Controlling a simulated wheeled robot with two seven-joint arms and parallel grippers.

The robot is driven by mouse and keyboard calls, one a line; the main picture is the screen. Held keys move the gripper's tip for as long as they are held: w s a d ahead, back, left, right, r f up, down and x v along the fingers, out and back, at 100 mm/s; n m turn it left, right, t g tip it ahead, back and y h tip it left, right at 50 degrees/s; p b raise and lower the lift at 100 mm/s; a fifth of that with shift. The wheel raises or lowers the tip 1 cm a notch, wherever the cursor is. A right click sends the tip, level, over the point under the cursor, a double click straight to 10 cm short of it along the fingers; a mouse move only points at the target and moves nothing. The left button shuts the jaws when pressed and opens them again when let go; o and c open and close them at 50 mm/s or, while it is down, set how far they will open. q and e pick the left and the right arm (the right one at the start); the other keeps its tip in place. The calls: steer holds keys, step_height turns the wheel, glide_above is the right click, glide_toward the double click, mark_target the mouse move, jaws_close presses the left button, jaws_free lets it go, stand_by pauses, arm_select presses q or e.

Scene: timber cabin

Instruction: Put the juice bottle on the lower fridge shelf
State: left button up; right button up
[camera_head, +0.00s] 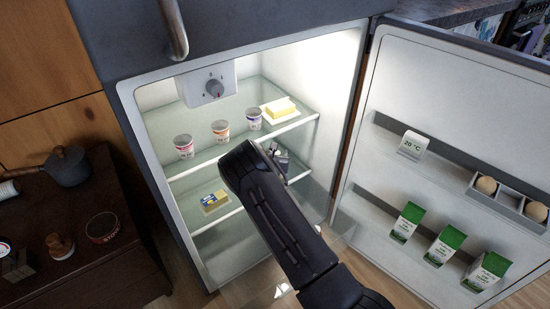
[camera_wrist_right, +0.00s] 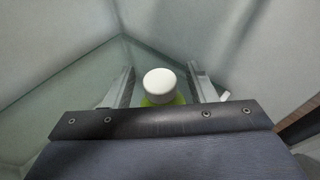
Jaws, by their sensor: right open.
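My right gripper (camera_head: 277,158) reaches into the open fridge, in front of the right part of the shelves. In the right wrist view its two fingers (camera_wrist_right: 160,88) are apart, one on each side of a bottle with a round white cap (camera_wrist_right: 160,81) and a green body, seen from above. I take this to be the juice bottle; I cannot tell whether the fingers touch it. My arm hides it in the head view. The lower fridge shelf (camera_head: 190,205) is glass and carries a blue and yellow box (camera_head: 214,201). My left gripper is not in view.
The upper shelf (camera_head: 265,92) holds several cups (camera_head: 220,129) and butter on a dish (camera_head: 281,108). The open door (camera_head: 400,80) on the right holds green-and-white cartons (camera_head: 444,246) and eggs (camera_head: 486,186). A dark cabinet (camera_head: 120,265) with a pot (camera_head: 66,166) stands left.

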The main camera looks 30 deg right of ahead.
steer(key=p+v, duration=0.3)
steer(key=v, duration=0.9)
steer(key=s+d+r+m+g+y, duration=0.1)
steer(key=s+d+r+m+g, duration=0.2)
steer(key=s+r+m+g, duration=0.45)
steer(key=s+d+r+m+g, duration=0.25)
steer(key=s+r+m, duration=0.25)
steer(key=s+m, duration=0.65)
steer(key=s+a+r+m+t+y, duration=0.2)
steer(key=s+a+r+m+y, duration=0.3)
steer(key=s+a, duration=0.3)
steer(key=s+a+r+m+t+y, duration=0.2)
steer(key=s+a+r+m+y, duration=0.3)
steer(key=a, duration=0.7)
steer(key=s+y, duration=0.2)
steer(key=s, duration=0.1)
steer(key=shift+s+a+r+m, duration=0.3)
steer(key=shift+s+r, duration=0.1)
